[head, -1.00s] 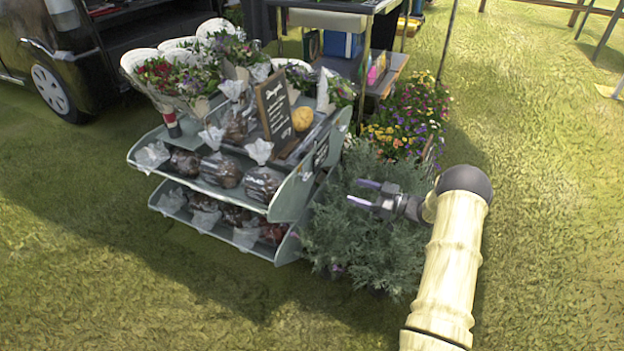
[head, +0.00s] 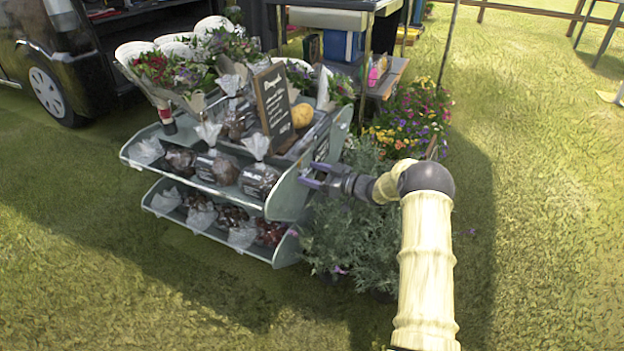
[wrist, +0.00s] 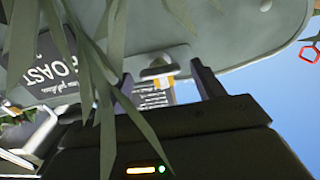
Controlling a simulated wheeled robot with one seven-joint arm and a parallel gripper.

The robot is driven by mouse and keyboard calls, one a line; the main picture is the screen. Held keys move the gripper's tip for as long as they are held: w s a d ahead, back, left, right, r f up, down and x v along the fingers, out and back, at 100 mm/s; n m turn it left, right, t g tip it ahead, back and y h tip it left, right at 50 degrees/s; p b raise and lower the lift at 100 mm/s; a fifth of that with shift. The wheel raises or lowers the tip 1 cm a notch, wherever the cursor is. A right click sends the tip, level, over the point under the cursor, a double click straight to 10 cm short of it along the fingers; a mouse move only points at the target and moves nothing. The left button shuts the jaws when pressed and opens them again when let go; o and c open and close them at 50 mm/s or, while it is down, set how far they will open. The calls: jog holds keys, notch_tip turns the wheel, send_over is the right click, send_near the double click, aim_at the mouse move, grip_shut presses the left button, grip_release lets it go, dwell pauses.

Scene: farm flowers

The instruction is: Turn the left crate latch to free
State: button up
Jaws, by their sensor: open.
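My gripper (head: 312,174) is open, with its two fingers pointing at the right end panel of the grey-green tiered stand (head: 285,201). In the wrist view my gripper (wrist: 163,88) has the panel (wrist: 240,35) close in front of it. A small pale handle-like piece (wrist: 155,71) with an orange part sits on the panel between the fingertips. It may be the crate latch, but I cannot tell for sure, nor which way it is turned. I cannot tell whether the fingers touch it. No latch can be made out in the head view.
Leafy grey-green plants (head: 350,235) stand below my gripper, and leaves (wrist: 105,75) cross the wrist view. A chalkboard sign (head: 274,105), wrapped bouquets (head: 165,72) and bagged goods (head: 258,180) are on the stand. Flowers (head: 410,125) grow behind my arm. Grass to the right is open.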

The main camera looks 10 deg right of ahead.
jog(key=shift+w+a, duration=0.15)
jog(key=shift+c, duration=0.2)
jog(key=c, duration=0.9)
jog(key=shift+c, duration=0.2)
